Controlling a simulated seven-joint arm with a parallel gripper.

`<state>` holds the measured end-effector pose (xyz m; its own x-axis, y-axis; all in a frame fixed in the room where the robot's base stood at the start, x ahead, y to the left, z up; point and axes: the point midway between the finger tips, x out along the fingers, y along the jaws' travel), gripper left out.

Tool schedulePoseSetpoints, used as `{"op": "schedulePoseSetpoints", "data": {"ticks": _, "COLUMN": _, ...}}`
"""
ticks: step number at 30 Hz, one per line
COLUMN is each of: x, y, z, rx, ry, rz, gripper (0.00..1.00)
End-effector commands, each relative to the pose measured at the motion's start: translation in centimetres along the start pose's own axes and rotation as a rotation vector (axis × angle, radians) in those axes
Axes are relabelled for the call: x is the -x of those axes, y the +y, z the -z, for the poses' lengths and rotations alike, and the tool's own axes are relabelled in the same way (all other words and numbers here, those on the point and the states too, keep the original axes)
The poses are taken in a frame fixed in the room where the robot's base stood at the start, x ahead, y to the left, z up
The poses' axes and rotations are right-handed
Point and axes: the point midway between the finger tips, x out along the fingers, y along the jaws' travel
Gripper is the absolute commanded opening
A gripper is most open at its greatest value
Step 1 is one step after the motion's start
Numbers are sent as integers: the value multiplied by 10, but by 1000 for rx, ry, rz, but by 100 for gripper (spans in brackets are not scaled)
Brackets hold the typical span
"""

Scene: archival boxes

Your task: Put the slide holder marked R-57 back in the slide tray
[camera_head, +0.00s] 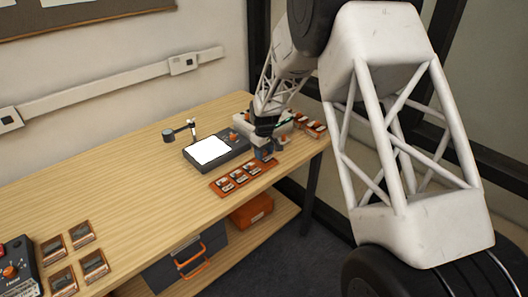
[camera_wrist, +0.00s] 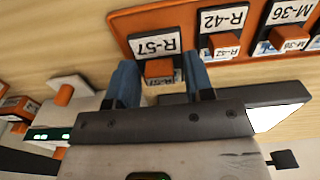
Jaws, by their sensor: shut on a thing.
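The slide tray (camera_head: 236,180) is a long orange tray near the table's right front edge, holding several slide holders in a row. In the wrist view the tray (camera_wrist: 130,20) has white labels R-57, R-42 and M-36. My gripper (camera_head: 265,155) is at the tray's right end. In the wrist view the blue fingers of my gripper (camera_wrist: 162,80) are shut on the slide holder R-57 (camera_wrist: 158,68), with its orange grip between them. It is at the place labelled R-57, beside holder R-42 (camera_wrist: 224,45). I cannot tell whether it is seated or just above. Its lower part is hidden.
A dark light box with a bright white panel (camera_head: 209,150) stands behind the tray. More slide holders (camera_head: 312,124) lie at the table's far right corner. Several framed pieces (camera_head: 82,234) lie at the lower left. The middle of the wooden table (camera_head: 120,190) is clear.

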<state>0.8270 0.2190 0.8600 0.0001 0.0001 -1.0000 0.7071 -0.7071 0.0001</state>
Motion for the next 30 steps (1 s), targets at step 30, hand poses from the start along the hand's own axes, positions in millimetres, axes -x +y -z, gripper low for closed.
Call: {"op": "schedulePoseSetpoints", "data": {"ticks": 30, "x": -16, "y": 0, "z": 0, "rx": 0, "ry": 0, "rz": 0, "gripper": 25}}
